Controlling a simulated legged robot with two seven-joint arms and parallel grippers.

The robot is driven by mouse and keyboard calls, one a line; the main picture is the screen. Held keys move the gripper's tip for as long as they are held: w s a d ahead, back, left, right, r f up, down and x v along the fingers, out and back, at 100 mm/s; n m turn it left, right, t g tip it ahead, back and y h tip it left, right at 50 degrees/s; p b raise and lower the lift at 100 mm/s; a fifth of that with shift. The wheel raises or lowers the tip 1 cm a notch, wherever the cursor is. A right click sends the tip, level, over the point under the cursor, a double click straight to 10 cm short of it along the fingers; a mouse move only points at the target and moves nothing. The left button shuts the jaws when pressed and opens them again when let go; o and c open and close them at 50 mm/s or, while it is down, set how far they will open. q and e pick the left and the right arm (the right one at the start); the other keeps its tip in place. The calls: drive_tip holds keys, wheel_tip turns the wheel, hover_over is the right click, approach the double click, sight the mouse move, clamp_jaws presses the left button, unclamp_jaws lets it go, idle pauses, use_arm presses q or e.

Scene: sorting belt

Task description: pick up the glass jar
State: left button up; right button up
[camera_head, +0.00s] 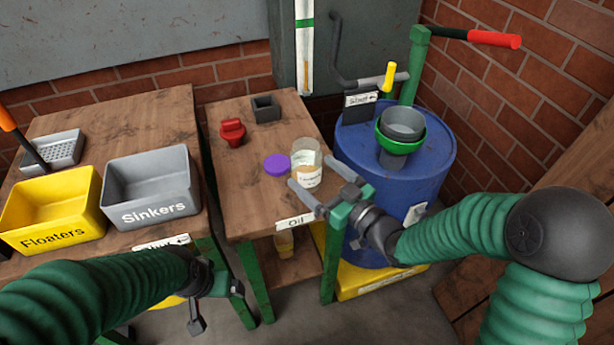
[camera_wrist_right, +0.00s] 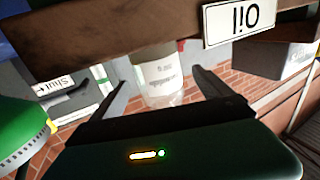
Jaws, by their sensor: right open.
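The glass jar (camera_head: 306,172) stands upright on the small wooden table labelled Oil. It is clear, with a white label and pale contents. In the right wrist view the jar (camera_wrist_right: 163,72) appears upside down, between the two finger tips. My right gripper (camera_head: 310,172) is open, its fingers pointing at the jar from the front right, one toward each side. I cannot tell whether they touch the glass. My left gripper (camera_head: 216,300) hangs low in front of the tables, away from the jar; its jaw opening is unclear.
A purple lid (camera_head: 277,165) lies just left of the jar. A red object (camera_head: 232,132) and a small dark box (camera_head: 266,108) sit farther back. A blue barrel (camera_head: 425,165) with a green-rimmed funnel (camera_head: 400,146) stands right. Floaters (camera_head: 50,239) and Sinkers (camera_head: 158,211) bins are left.

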drive_tip(key=x, duration=0.2)
drive_tip(key=b+x, duration=0.1)
drive_tip(key=x, duration=0.1)
drive_tip(key=f+b+x, duration=0.1)
drive_tip(key=x, duration=0.1)
drive_tip(key=shift+w, duration=0.2)
drive_tip(key=shift+w+a+r, duration=0.1)
drive_tip(key=shift+w+a, duration=0.1)
drive_tip(key=shift+w, duration=0.1)
drive_tip(key=shift+r, duration=0.1)
drive_tip(key=shift+s, duration=0.1)
drive_tip(key=shift+c, duration=1)
drive_tip(key=c, duration=1.6)
drive_tip(key=shift+r, duration=0.1)
